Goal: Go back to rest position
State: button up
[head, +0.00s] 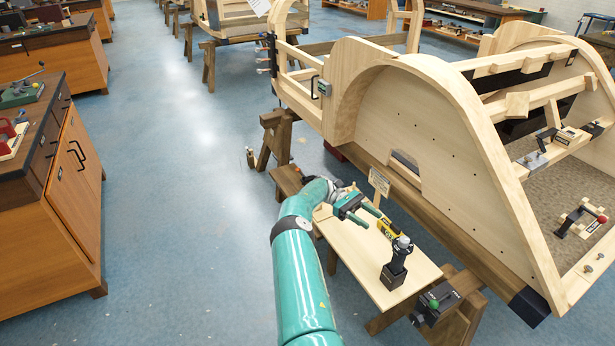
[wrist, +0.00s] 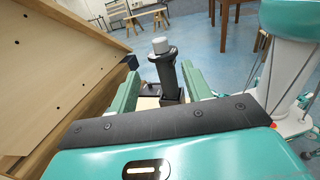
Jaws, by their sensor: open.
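My gripper (head: 362,204) is at the end of my teal arm, over the light wooden bench top (head: 357,247) beside the bodyframe. Its jaws are open, with nothing seen between them. A black tool with a grey cap (head: 397,262) stands upright on the bench, to the right of my gripper. In the wrist view the tool (wrist: 163,72) shows beyond the gap between the two teal fingers (wrist: 160,92), apart from them. A yellow item (head: 388,229) lies on the bench near the fingertips, partly hidden behind the tool.
The wooden bodyframe (head: 440,130) rises close along the right and back of the bench. A black device with a green knob (head: 435,302) sits at the bench's front right. Wooden cabinets (head: 65,180) stand at the left. The blue floor (head: 190,200) between is clear.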

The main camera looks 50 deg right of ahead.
jog(key=shift+r, duration=0.1)
jog(key=w+a+r+m+t+h, duration=0.1)
jog(key=w+a+r+t, duration=0.2)
jog(key=r, duration=0.4)
jog(key=w+a+r+t+h, duration=0.1)
jog(key=w+a+r+t, duration=0.15)
jog(key=r, duration=0.35)
jog(key=w+a+r+t, duration=0.2)
jog(key=a+r+t, duration=0.15)
jog(key=a, duration=0.25)
jog(key=w+a+r+t+h, duration=0.1)
jog(key=w+a+r+t, duration=0.1)
jog(key=a+r, duration=0.3)
jog(key=w+a+r+t, duration=0.2)
jog(key=w+a+t, duration=0.1)
jog(key=a, duration=0.4)
jog(key=s+a+r+n+t, duration=0.1)
jog(key=a+r+t, duration=0.15)
jog(key=a, duration=0.65)
jog(key=s+a+r+n+t, duration=0.1)
jog(key=a+r+t, duration=0.15)
jog(key=a, duration=0.65)
jog(key=s+a+t, duration=0.2)
jog(key=s+a, duration=0.1)
jog(key=a, duration=0.4)
jog(key=s+a+t, duration=0.2)
jog(key=s+a, duration=0.2)
jog(key=a, duration=0.3)
jog(key=shift+s+a+r+n, duration=0.15)
jog(key=shift+s+r+n, duration=0.15)
